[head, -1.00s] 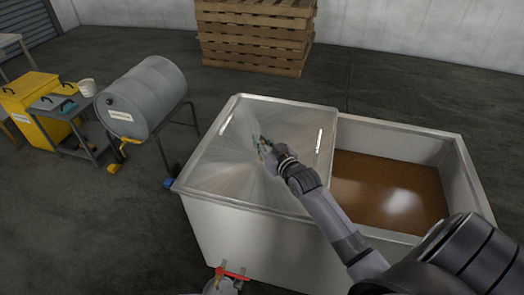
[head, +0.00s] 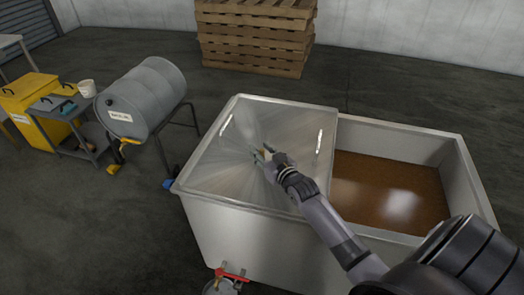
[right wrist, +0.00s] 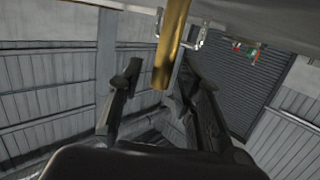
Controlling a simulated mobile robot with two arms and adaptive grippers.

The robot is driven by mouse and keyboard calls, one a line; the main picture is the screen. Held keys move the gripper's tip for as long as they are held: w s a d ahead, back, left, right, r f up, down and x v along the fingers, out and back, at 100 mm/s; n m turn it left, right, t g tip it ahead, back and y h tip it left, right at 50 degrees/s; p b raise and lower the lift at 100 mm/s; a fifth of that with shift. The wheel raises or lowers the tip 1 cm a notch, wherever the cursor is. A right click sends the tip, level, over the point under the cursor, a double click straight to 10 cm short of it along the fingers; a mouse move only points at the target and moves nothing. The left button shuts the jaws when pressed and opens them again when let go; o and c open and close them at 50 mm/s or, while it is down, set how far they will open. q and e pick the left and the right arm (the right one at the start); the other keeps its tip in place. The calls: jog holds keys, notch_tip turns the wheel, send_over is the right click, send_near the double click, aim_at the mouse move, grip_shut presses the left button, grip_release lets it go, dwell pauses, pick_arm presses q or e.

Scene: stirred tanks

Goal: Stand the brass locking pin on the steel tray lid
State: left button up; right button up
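The steel tray lid (head: 222,160) covers the left part of a large steel tank in the head view. My right gripper (head: 259,155) is low over the middle of the lid. A brass pin (right wrist: 172,45) shows in the right wrist view, running from the top edge down to the space between my fingertips (right wrist: 158,75). The fingers are spread, with a gap beside the pin. The pin's far end is cut off, so I cannot tell whether it touches the lid. In the head view the pin is a tiny brass spot by the fingers. My left gripper is out of view.
The lid has two raised handles (head: 320,142). The tank's open right part holds brown liquid (head: 385,190). A red-handled valve (head: 232,275) is at the tank's front. A grey drum (head: 142,95), a yellow bin (head: 28,95) and stacked pallets (head: 256,35) stand beyond.

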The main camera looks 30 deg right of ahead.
jog(key=shift+r, duration=0.2)
jog(key=s, duration=0.5)
jog(key=s+r, duration=0.1)
jog(key=s, duration=0.1)
jog(key=shift+s+a, duration=0.2)
jog(key=shift+a, duration=0.1)
